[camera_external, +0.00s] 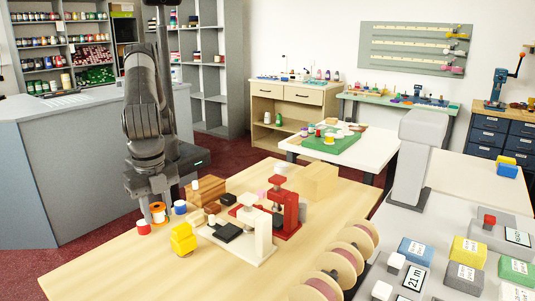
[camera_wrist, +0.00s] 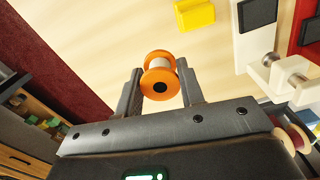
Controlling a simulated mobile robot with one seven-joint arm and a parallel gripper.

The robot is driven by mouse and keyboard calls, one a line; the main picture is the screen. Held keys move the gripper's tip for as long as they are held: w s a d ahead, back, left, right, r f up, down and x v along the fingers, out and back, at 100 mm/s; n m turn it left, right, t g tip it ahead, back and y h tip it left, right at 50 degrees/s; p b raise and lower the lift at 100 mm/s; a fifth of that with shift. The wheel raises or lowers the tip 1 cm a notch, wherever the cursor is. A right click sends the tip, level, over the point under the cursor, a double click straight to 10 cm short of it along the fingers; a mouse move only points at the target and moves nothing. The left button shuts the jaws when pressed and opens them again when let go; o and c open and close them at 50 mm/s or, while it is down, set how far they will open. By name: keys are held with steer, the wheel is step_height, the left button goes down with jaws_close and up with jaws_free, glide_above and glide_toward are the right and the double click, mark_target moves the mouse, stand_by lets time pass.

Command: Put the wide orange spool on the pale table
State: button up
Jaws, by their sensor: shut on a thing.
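The wide orange spool (camera_external: 158,212) has orange flanges and a pale wound middle. It is between the fingers of my gripper (camera_external: 158,203), low at the left end of the light wood counter. In the wrist view the orange spool (camera_wrist: 160,86) sits between the two fingertips of my gripper (camera_wrist: 159,76), which is shut on it. I cannot tell whether the spool still touches the counter. A pale, white-topped table (camera_external: 374,152) stands farther back, right of centre, with a green mat (camera_external: 316,146) and small spools on it.
A grey counter (camera_external: 60,170) stands left. The pale table's front edge looks clear.

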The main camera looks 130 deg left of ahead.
mark_target(164, 222)
steer(key=f, duration=0.3)
steer(key=shift+w+a+f, duration=0.3)
steer(key=shift+w+f, duration=0.1)
steer(key=w+a+f, duration=0.2)
steer(key=w, duration=0.1)
steer(key=w+a+f, duration=0.2)
steer(key=w, duration=0.1)
steer(key=w+a+f, duration=0.2)
steer(key=shift+w+f, duration=0.25)
steer(key=shift+w, duration=0.15)
steer(key=shift+f, duration=1.9)
steer(key=shift+f, duration=0.15)
steer(key=o, duration=1)
steer(key=shift+c, duration=0.2)
